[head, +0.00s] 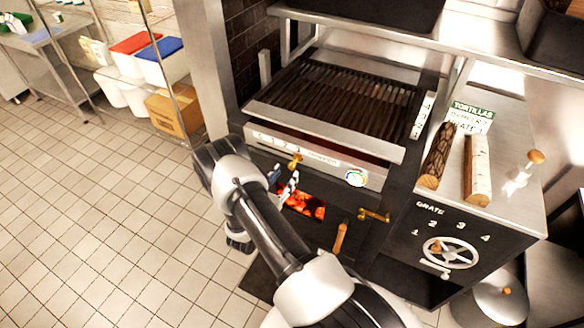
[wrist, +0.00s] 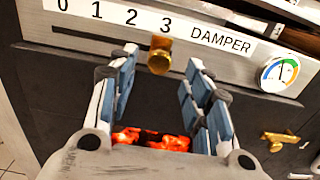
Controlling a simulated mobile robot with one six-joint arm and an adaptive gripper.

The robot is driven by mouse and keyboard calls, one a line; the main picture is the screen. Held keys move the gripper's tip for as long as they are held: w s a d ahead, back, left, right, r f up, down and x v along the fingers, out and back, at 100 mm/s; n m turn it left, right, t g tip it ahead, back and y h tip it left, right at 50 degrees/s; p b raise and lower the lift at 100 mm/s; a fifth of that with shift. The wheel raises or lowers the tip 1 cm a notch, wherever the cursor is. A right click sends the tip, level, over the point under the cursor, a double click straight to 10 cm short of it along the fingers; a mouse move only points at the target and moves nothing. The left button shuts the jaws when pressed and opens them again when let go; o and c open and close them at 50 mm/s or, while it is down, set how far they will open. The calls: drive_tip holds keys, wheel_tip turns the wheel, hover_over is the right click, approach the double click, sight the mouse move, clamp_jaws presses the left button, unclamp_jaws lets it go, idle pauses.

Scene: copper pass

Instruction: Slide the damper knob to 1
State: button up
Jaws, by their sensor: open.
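The damper scale is a white strip marked 0, 1, 2, 3 and DAMPER on the front of the grill (head: 330,160). The brass damper knob (wrist: 159,55) sits under the 3 at the right part of its dark slot; it also shows in the head view (head: 296,160). My gripper (wrist: 160,75) is open, with one finger to each side of the knob as seen in the wrist view. Whether the fingertips reach level with the knob, I cannot tell. In the head view my gripper (head: 285,184) is partly hidden by my arm, just below the knob.
A round gauge (wrist: 279,73) is right of the scale. Glowing coals (head: 305,204) show in an opening below. A brass latch (head: 374,215) and wooden handle (head: 340,238) stick out nearby. A GRATE handwheel (head: 449,252) is at right. Tiled floor at left is clear.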

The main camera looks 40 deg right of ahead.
sight(291, 167)
drive_tip(key=b+x, duration=0.1)
drive_tip(key=x, duration=0.5)
drive_tip(key=shift+a, duration=0.1)
drive_tip(key=shift+c, duration=0.2)
clamp_jaws()
idle(0.5)
